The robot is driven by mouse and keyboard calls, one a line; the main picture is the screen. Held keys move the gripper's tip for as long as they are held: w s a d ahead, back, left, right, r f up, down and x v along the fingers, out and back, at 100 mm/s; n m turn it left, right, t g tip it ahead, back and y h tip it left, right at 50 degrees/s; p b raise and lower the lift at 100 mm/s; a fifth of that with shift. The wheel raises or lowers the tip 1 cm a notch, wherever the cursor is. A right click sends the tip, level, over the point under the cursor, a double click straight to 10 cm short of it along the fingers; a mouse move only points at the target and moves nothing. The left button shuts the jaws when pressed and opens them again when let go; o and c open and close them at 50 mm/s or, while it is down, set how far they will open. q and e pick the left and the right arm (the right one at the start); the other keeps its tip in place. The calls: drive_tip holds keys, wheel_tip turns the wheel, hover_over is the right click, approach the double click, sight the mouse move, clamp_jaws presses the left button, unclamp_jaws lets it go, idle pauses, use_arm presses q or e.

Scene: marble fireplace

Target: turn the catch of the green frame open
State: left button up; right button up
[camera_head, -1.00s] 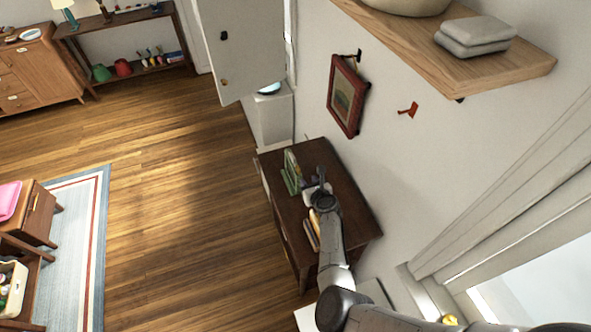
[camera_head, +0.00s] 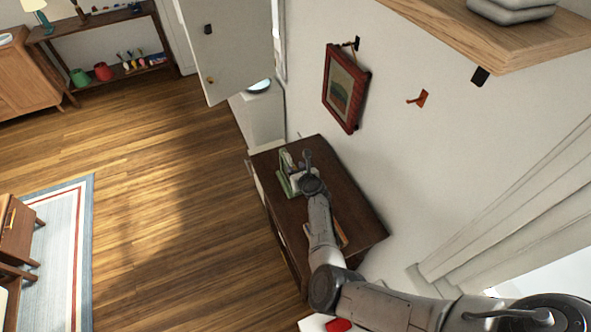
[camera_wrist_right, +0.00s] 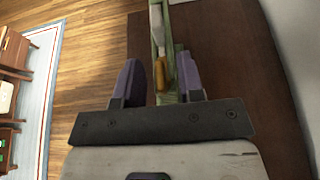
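The green frame (camera_head: 284,183) stands upright on the dark wooden cabinet, partly hidden by my right gripper (camera_head: 305,167) in the head view. In the right wrist view, the green frame (camera_wrist_right: 170,50) is seen edge-on, ahead of and between the fingers of my right gripper (camera_wrist_right: 158,78). A small yellow-orange piece (camera_wrist_right: 161,74), seemingly the catch, shows at its edge between the two purple-grey fingers. The fingers are apart, with a gap on the left side; I cannot tell whether the right finger touches the frame. My left gripper is not in view.
The dark cabinet top (camera_head: 352,208) is mostly bare on its near right part. A wall stands close on the right, with a red-framed picture (camera_head: 345,90) and a red hook (camera_head: 418,98). A wooden shelf (camera_head: 500,35) juts out above. Open floor lies left.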

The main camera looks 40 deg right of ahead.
drive_tip(key=shift+c, duration=0.5)
clamp_jaws()
